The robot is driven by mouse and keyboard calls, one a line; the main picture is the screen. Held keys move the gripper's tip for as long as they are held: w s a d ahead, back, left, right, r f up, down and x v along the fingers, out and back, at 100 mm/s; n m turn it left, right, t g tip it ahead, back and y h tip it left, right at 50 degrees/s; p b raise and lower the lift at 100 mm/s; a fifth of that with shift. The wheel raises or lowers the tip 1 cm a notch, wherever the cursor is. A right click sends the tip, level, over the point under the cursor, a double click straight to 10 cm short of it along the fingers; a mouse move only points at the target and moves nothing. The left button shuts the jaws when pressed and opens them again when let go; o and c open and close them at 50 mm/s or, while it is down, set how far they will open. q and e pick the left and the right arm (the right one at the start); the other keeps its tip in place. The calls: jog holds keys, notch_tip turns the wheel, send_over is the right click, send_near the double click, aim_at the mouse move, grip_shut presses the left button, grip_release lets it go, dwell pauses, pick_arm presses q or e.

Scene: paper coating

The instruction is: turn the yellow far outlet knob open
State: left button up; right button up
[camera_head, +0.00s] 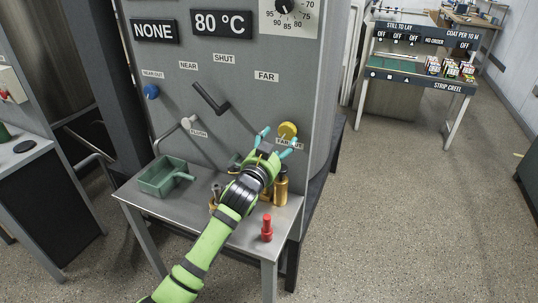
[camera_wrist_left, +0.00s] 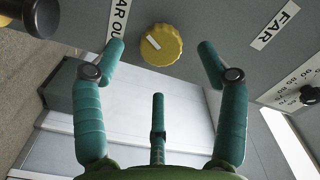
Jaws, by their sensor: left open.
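The yellow far outlet knob (camera_head: 288,130) is on the grey machine panel, above a label partly hidden by my gripper. In the left wrist view the knob (camera_wrist_left: 161,45) is round with a ridged rim and a white mark, near the top middle. My left gripper (camera_head: 277,138) is open in front of the panel, close to the knob. In the left wrist view its teal fingers (camera_wrist_left: 160,50) stand on either side of the knob, and I see no contact. A third finger is below. My right gripper is not in view.
A steel table (camera_head: 265,247) below the panel holds a green tray (camera_head: 160,178), a red bottle (camera_head: 267,228) and brass-coloured cylinders (camera_head: 281,190). A black lever (camera_head: 211,99), a blue knob (camera_head: 151,92) and a white valve (camera_head: 188,123) are on the panel. Floor at the right is open.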

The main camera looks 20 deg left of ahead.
pick_arm(q)
jog(key=s, duration=0.6)
jog(key=shift+a, duration=0.15)
jog(key=shift+w, duration=0.1)
